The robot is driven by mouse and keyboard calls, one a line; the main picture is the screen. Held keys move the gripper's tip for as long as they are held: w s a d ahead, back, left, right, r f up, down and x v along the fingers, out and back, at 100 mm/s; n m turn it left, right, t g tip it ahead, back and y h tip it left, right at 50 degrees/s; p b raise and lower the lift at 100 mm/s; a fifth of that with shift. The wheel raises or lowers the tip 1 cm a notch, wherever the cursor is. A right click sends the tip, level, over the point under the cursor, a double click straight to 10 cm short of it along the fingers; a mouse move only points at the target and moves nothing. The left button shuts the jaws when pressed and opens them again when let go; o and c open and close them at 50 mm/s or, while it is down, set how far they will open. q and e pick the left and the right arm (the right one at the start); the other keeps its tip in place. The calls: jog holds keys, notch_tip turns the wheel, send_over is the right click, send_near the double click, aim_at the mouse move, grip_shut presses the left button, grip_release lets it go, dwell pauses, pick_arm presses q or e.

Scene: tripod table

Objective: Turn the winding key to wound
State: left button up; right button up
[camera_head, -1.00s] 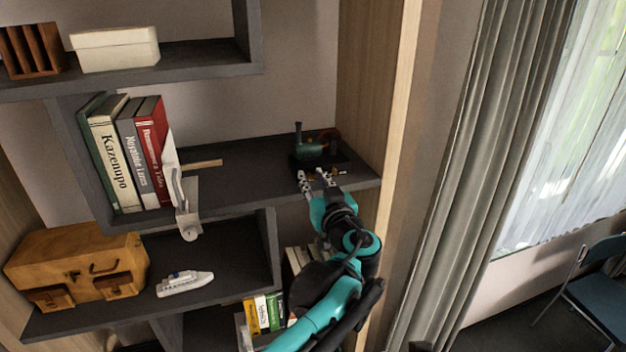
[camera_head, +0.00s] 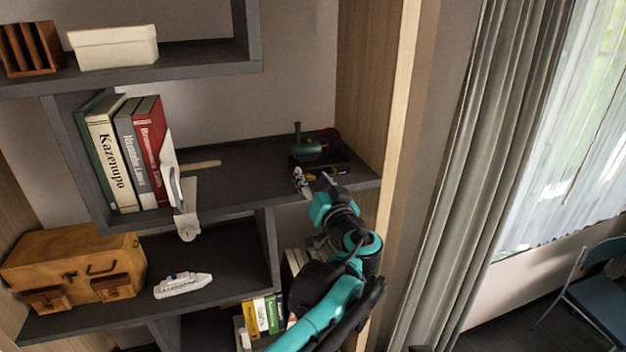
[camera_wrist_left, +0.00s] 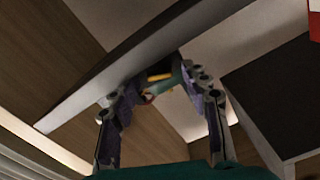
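A small model engine with a dark green boiler (camera_head: 308,150) and a thin chimney stands on a dark base at the right end of the middle shelf. My left gripper (camera_head: 314,181) is at the front of this base, with its fingers apart. In the left wrist view, the fingers (camera_wrist_left: 158,88) are spread. A yellow bar (camera_wrist_left: 159,77) and a teal piece (camera_wrist_left: 174,83) show between and beyond their tips. I cannot tell which part is the winding key, nor whether a finger touches it. My right gripper is not in view.
Books (camera_head: 128,150) stand further left. A wooden side panel (camera_head: 366,90) rises close on the right. A white toy boat (camera_head: 183,285) sits on the shelf below.

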pick_arm(q)
jog(key=v, duration=1.2)
